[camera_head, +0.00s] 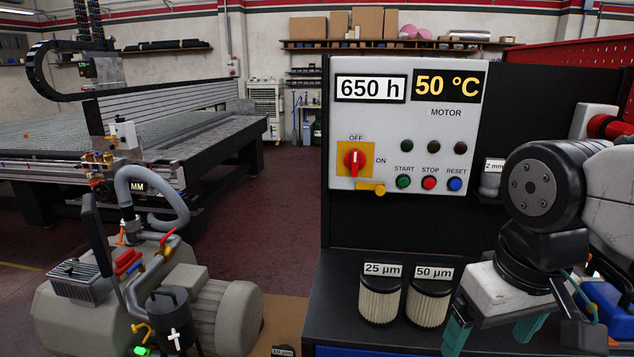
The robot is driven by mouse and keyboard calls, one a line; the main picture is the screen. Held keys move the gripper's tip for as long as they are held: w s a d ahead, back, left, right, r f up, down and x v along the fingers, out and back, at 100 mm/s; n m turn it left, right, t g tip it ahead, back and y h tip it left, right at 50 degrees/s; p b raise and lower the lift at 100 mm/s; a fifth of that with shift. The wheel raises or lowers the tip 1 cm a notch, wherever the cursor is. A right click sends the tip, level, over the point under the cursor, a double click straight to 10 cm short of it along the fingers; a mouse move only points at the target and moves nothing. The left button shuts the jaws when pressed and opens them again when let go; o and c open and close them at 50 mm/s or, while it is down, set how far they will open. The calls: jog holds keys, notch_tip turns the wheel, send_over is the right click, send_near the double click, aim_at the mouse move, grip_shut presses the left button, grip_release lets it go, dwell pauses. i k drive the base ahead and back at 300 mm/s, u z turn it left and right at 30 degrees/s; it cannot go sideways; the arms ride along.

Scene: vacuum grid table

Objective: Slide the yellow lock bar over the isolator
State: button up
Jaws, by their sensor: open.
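The isolator (354,158) is a red rotary knob on a yellow square plate at the left of the white control panel. Its handle looks upright, under the OFF label; ON is printed to its right. The yellow lock bar (371,188) is a short bar just below the plate and slightly right of the knob, not over it. My gripper (492,332) is at the lower right, pointing down, with its teal fingers apart and nothing seen between them. It is well below and to the right of the isolator.
The control panel (440,180) also has START, STOP and RESET buttons and 650 h and 50 °C labels. Two filters, 25 µm (380,303) and 50 µm (428,305), stand on the black bench left of my gripper. A pump (200,312) stands at left.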

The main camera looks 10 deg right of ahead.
aim_at(379, 188)
jog(key=k, duration=0.5)
jog(key=u, duration=1.7)
jog(key=i, duration=0.9)
jog(key=z, duration=1.75)
